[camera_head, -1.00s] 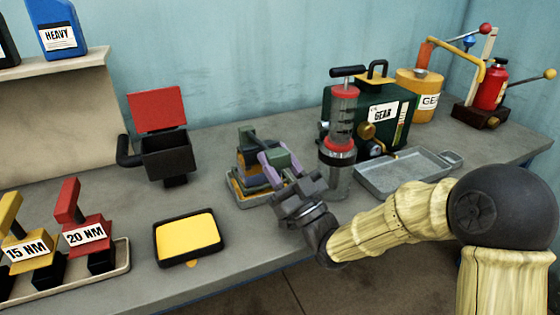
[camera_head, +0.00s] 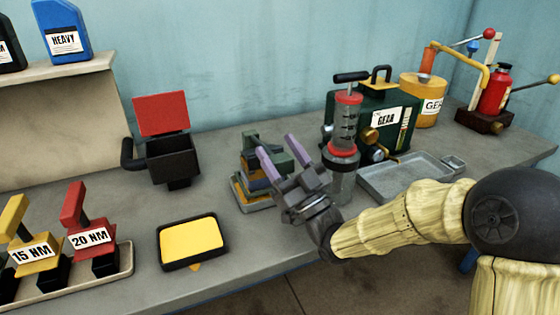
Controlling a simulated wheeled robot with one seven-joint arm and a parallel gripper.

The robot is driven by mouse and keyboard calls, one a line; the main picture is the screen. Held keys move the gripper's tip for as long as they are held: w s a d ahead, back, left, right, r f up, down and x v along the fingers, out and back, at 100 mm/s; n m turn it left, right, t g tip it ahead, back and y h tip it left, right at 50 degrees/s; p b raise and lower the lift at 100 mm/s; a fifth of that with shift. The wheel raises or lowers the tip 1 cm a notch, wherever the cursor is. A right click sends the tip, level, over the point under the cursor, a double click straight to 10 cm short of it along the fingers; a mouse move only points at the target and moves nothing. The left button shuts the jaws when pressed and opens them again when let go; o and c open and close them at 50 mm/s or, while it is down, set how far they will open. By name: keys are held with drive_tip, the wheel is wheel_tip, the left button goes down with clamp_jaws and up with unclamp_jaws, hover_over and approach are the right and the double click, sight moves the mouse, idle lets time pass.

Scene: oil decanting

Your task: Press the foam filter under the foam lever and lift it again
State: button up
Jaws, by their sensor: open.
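A small press stands mid-table with a green lever (camera_head: 281,149), which looks like the foam lever. Under it is a yellow-orange block (camera_head: 262,187), probably the foam filter, in a grey tray. My gripper (camera_head: 275,145) is open, its two purple fingers spread in front of the green lever. The fingers partly hide the lever and the block. I cannot tell whether the fingers touch the lever, or whether the lever presses on the block.
A red-capped pump cylinder (camera_head: 344,125) stands close right of my gripper. A black tray with a yellow pad (camera_head: 192,241) lies front left. A black box with a red lid (camera_head: 170,155) stands left.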

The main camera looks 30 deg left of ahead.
wheel_tip(320, 180, up, 7)
drive_tip(key=shift+f+p, duration=0.1)
drive_tip(key=shift+p, duration=0.55)
